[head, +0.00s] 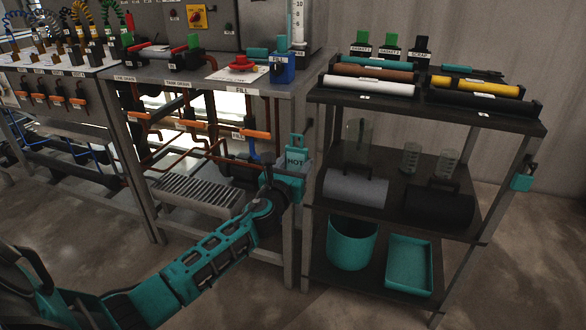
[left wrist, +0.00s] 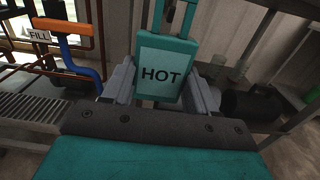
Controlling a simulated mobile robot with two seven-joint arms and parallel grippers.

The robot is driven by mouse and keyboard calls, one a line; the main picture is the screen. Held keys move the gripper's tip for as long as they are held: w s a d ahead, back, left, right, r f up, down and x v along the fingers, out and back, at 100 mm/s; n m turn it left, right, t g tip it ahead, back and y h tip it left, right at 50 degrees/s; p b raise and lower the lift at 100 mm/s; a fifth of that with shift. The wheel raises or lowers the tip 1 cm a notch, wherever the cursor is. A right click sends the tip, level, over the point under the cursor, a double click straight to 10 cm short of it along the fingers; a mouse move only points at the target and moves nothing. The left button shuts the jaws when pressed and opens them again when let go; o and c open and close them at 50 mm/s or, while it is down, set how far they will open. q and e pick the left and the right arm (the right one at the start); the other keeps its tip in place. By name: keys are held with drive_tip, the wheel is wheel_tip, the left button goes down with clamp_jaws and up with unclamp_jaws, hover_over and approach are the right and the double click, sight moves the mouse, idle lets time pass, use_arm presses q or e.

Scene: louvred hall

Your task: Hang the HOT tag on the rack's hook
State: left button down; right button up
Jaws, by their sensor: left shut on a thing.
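The HOT tag (head: 297,158) is a teal plate with a pale label and a loop handle on top. My left gripper (head: 284,182) is shut on its lower part and holds it upright, in front of the gap between the workbench and the rack. In the left wrist view the tag (left wrist: 165,70) stands between the two grey fingers of my left gripper (left wrist: 163,96), label facing the camera. The rack (head: 400,193) is a dark shelf unit to the right of the tag. I cannot clearly make out its hook. My right gripper is not in view.
A teal lock-like piece (head: 523,177) hangs at the rack's right post. The rack holds rolls, clear beakers, a teal bucket (head: 352,243) and a teal tray (head: 409,266). The workbench (head: 215,75) with pipes and orange-handled valves stands left of the tag.

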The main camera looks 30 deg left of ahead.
sight(303, 157)
use_arm(q)
drive_tip(key=b+x, duration=0.2)
drive_tip(key=x, duration=0.4)
drive_tip(key=shift+w+a, duration=0.1)
drive_tip(key=shift+w, duration=0.05)
idle(0.7)
drive_tip(key=shift+f, duration=0.15)
idle(0.6)
drive_tip(key=shift+f+b, duration=0.5)
drive_tip(key=shift+f, duration=0.1)
drive_tip(key=shift+c, duration=1.1)
unclamp_jaws()
